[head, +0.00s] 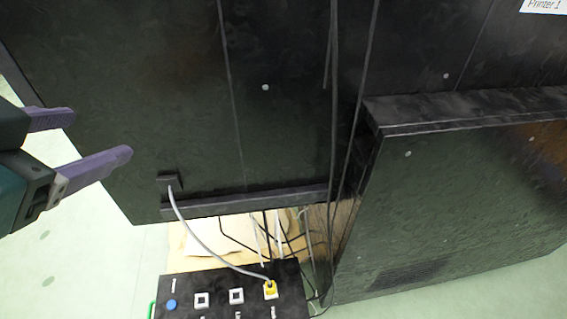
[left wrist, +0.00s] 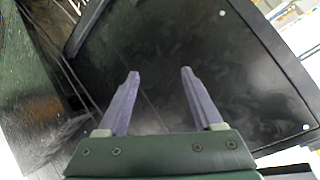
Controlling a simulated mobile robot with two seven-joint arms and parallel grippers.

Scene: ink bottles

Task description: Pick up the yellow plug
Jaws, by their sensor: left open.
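The yellow plug (head: 270,287) sits in the rightmost socket of a black panel box (head: 190,285) low in the head view. A grey cable (head: 205,240) runs from it up to a small black connector (head: 169,184) on the dark cabinet. My left gripper (head: 102,134) is at the left of the head view, open and empty, up and left of the plug and well apart from it. In the left wrist view its two purple fingers (left wrist: 160,76) are spread in front of a dark cabinet face. The plug cannot be made out there. My right gripper is not in view.
The dark cabinet (head: 130,90) fills the upper left, and another dark cabinet (head: 460,200) stands at the right. Black cables (head: 335,100) hang between them. The panel box also has two empty-looking white sockets (head: 219,298) and a blue button (head: 171,304). Pale floor (head: 60,260) is clear at lower left.

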